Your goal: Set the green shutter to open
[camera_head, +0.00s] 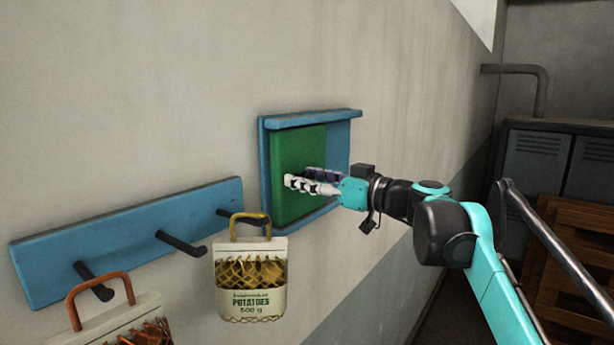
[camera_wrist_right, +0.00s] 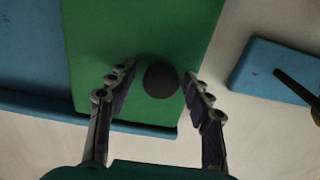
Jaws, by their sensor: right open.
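The green shutter (camera_head: 296,160) is a flat panel in a blue wall frame (camera_head: 310,118). It covers the left and middle of the frame, and a blue strip shows at the right. In the right wrist view the shutter (camera_wrist_right: 140,30) has a dark round knob (camera_wrist_right: 161,79). My right gripper (camera_head: 300,181) is open in front of the shutter, its fingers pointing at the panel. In the wrist view its fingertips (camera_wrist_right: 158,76) lie on either side of the knob; I cannot tell whether they touch it. The knob is hidden in the head view. My left gripper is not in view.
A blue rail (camera_head: 130,238) with dark pegs is on the wall to the left. A potato sack (camera_head: 250,280) hangs by its yellow handle just below the frame's left side. Another sack (camera_head: 130,325) hangs farther left. Grey lockers (camera_head: 540,155) and wooden crates (camera_head: 575,250) stand at right.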

